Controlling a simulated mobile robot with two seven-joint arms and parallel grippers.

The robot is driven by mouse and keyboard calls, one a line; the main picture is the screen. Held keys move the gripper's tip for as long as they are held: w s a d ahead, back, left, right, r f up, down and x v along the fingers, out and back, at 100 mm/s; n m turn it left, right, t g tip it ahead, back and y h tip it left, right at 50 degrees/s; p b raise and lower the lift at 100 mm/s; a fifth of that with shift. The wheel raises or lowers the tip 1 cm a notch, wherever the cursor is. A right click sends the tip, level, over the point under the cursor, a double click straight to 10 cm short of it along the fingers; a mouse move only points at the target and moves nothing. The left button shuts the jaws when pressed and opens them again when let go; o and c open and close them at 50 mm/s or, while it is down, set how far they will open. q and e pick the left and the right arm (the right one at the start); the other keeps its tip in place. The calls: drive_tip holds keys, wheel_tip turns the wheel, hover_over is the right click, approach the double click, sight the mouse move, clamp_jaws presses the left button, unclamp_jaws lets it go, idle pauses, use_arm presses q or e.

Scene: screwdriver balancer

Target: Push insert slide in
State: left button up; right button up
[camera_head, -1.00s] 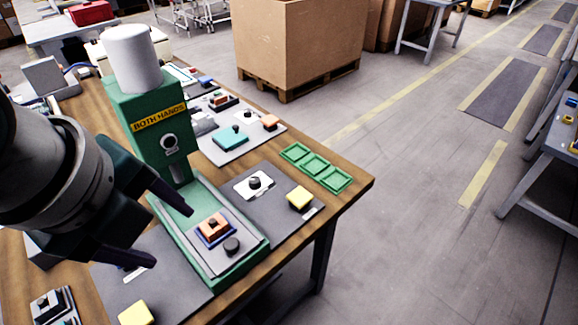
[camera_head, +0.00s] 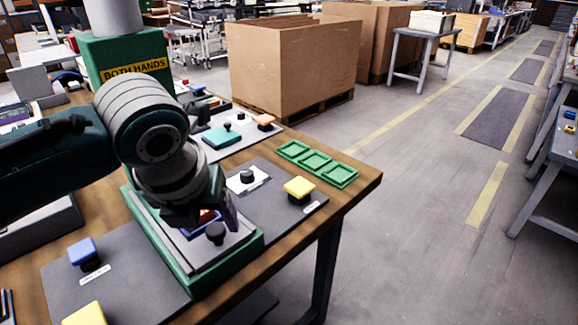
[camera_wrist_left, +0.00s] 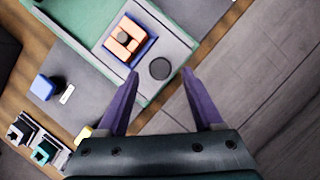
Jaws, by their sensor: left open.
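The green press (camera_head: 122,55) marked BOTH HANDS stands on the wooden table. Its low green base holds a grey insert slide (camera_head: 228,243) with a round black knob (camera_head: 216,233) near the front end. In the left wrist view the slide (camera_wrist_left: 172,47) carries an orange insert (camera_wrist_left: 113,47) in a blue nest, behind the black knob (camera_wrist_left: 160,68). My left gripper (camera_head: 206,212) is over the slide, pointing down, and partly hides the nest. In the left wrist view its open fingers (camera_wrist_left: 160,74) appear on either side of the knob; contact cannot be told. My right gripper is not in view.
A yellow button (camera_head: 299,187) stands on the grey pad right of the base. A blue button (camera_head: 82,251) and another yellow one (camera_head: 84,314) stand on the left pad. Green trays (camera_head: 315,162) lie near the table's right edge. Beyond it is open floor.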

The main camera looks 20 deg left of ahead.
use_arm(q)
drive_tip(key=shift+x, duration=1.15)
clamp_jaws()
idle(0.6)
